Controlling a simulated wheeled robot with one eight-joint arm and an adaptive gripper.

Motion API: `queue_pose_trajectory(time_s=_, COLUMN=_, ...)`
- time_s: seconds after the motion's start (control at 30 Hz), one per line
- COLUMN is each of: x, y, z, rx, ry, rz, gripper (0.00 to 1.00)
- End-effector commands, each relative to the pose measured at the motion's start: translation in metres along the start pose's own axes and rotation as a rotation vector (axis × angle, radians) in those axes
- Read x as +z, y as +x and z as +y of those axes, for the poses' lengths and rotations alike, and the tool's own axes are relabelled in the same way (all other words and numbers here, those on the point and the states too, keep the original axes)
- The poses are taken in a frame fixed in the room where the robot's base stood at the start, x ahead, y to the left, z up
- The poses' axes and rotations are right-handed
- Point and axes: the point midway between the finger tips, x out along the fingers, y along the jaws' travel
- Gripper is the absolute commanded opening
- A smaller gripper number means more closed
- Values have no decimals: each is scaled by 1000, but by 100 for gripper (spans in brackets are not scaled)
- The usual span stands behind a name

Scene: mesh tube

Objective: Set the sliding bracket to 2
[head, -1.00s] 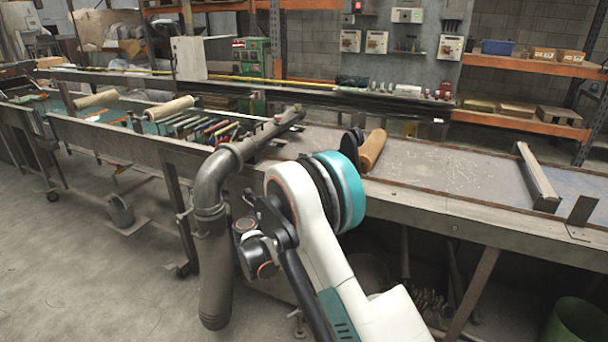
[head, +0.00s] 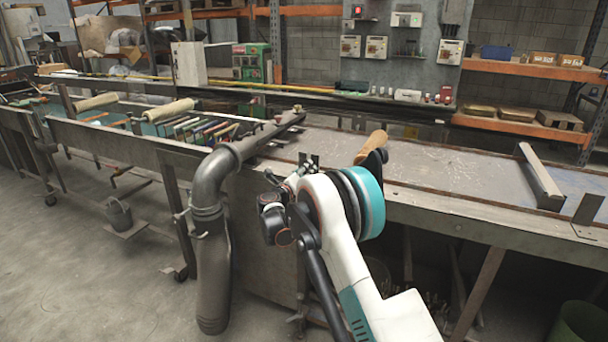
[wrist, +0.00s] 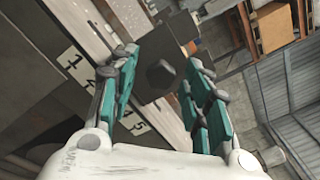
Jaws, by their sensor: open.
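In the wrist view, my gripper (wrist: 161,62) is open, with one teal-padded finger on each side of a dark plate-like part (wrist: 150,88) with a dark knob (wrist: 161,75). This looks like the sliding bracket. The knob appears between the fingers, and I see no grip on it; I cannot tell how far it is from them. A pale number strip (wrist: 72,63) runs diagonally past the left finger. Its 1 and 5 show, while the finger covers part of the numbers between. I cannot tell which number the bracket stands at.
The long workbench (head: 455,203) spans the head view. A thick grey pipe (head: 212,240) hangs at its front, left of my arm. A metal bar (head: 540,178) lies across the bench top at right. Rollers (head: 168,110) and coloured strips lie at left.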

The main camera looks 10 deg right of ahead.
Motion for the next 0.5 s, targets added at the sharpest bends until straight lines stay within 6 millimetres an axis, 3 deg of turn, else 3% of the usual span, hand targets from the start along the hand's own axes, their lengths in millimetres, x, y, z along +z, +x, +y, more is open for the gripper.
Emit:
queue_pose_trajectory(time_s=0.1, x=0, y=0, z=0, rx=0, ry=0, rz=0, gripper=42)
queue_pose_trajectory(time_s=0.3, x=0, y=0, z=0, rx=0, ry=0, rz=0, gripper=0)
queue_pose_trajectory(time_s=0.5, x=-3, y=0, z=-3, rx=0, ry=0, rz=1, gripper=0)
